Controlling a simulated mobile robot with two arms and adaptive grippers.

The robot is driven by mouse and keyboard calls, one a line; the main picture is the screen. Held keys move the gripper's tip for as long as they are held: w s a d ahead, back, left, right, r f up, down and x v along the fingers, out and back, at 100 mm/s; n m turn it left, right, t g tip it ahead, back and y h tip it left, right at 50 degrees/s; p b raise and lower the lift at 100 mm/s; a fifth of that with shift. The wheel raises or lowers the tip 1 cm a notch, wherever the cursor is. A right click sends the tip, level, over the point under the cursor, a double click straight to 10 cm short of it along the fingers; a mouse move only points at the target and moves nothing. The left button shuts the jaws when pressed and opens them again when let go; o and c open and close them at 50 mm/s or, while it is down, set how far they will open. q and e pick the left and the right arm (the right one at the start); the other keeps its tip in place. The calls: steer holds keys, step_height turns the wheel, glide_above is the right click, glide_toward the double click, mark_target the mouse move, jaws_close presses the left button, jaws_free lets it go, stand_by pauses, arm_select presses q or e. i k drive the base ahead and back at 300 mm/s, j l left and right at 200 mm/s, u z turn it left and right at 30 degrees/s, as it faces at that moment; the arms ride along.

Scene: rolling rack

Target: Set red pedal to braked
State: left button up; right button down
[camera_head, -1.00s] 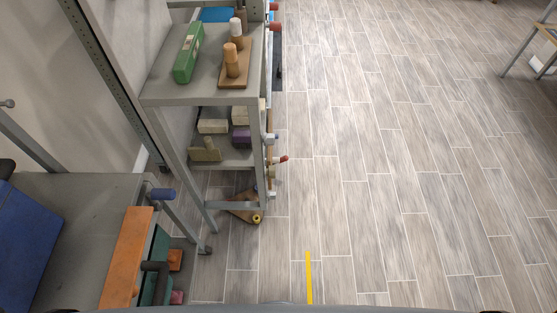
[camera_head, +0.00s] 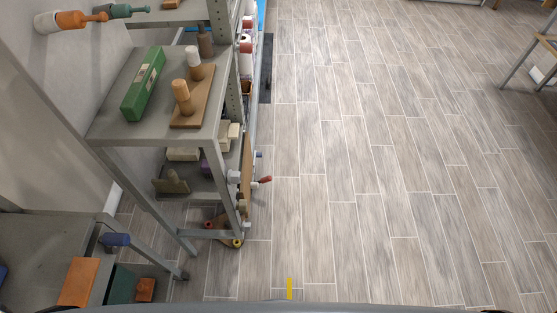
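The grey metal rack (camera_head: 120,130) stands at the left. Low at its front foot is a reddish-brown part (camera_head: 213,224) close to the floor, partly hidden by the rack's post, with a small yellow part (camera_head: 237,243) beside it. A small red-tipped lever (camera_head: 265,180) sticks out from the rack's right side, higher up. I cannot tell for sure which of these is the red pedal, nor whether it is set to braked. Neither of my grippers is in view.
A green box (camera_head: 144,85) and a wooden board with pegs (camera_head: 190,105) lie on the rack's upper shelf. A grey bench (camera_head: 50,240) stands at the lower left. The plank floor (camera_head: 370,170) right of the rack is clear. A table (camera_head: 540,45) stands at the far right.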

mark_target(268, 179)
steer(key=i+l, duration=1.8)
steer(key=l+u, duration=0.25)
steer(key=j+u, duration=0.1)
steer(key=u, duration=2)
steer(key=l, duration=0.1)
